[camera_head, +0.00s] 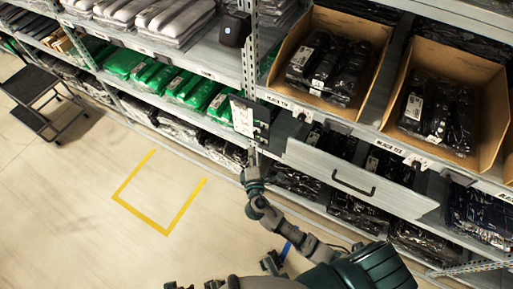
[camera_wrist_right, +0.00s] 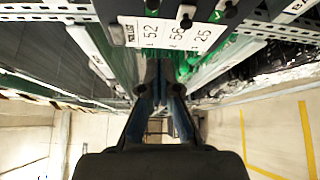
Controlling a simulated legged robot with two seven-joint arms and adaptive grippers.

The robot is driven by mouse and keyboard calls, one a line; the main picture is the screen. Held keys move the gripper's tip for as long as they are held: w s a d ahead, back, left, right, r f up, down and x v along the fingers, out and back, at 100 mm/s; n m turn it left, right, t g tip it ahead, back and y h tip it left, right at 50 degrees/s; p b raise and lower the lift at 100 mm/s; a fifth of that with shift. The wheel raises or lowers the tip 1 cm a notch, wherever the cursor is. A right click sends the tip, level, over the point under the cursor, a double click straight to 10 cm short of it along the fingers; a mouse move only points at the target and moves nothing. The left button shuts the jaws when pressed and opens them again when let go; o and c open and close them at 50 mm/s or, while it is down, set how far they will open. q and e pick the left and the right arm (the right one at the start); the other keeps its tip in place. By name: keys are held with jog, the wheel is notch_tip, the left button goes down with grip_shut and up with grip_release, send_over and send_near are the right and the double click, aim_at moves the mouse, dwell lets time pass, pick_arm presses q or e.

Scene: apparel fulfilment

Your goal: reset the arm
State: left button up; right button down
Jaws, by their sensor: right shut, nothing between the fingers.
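My right gripper (camera_head: 251,158) is at the end of my right arm, which reaches from the lower right toward the shelving. It is shut and empty, close to a small label panel (camera_head: 243,118) on a shelf upright. In the right wrist view, its dark fingers (camera_wrist_right: 162,90) come together below a white numbered label (camera_wrist_right: 170,33). Whether the fingertips touch the panel or shelf is unclear. My left gripper is not seen.
A grey drawer front with a black handle (camera_head: 353,184) juts out right of my gripper. Cardboard bins (camera_head: 318,103) of black-wrapped packs stand above it. Green packs (camera_head: 160,76) lie on the left shelf. Floor with a yellow corner marking (camera_head: 165,228) is open; a step stool (camera_head: 38,95) stands far left.

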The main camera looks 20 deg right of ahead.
jog(key=s+d+f+m+g+y+p, duration=0.1)
jog(key=s+f+m+g+p, duration=0.2)
jog(key=f, duration=0.5)
jog(key=s+d+f+m+g+y, duration=0.1)
jog(key=s+f+g, duration=0.3)
jog(key=f, duration=0.5)
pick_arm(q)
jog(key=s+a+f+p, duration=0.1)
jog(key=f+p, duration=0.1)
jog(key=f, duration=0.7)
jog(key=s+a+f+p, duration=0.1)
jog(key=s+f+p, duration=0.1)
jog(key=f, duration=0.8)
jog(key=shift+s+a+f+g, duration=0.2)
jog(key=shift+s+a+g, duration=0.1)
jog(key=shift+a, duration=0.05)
pick_arm(e)
jog(key=s+f+m+g+y, duration=0.1)
jog(key=s+f+m+g, duration=0.1)
jog(key=s+f, duration=0.3)
jog(key=s+a+f+m+g+y, duration=0.1)
jog(key=s+f+m+g, duration=0.2)
jog(key=s, duration=1.1)
jog(key=s+a+f+m+g+y, duration=0.1)
jog(key=s+f+m+g, duration=0.2)
jog(key=s+f, duration=0.6)
jog(key=shift+s+m, duration=0.3)
jog(key=shift+m, duration=0.5)
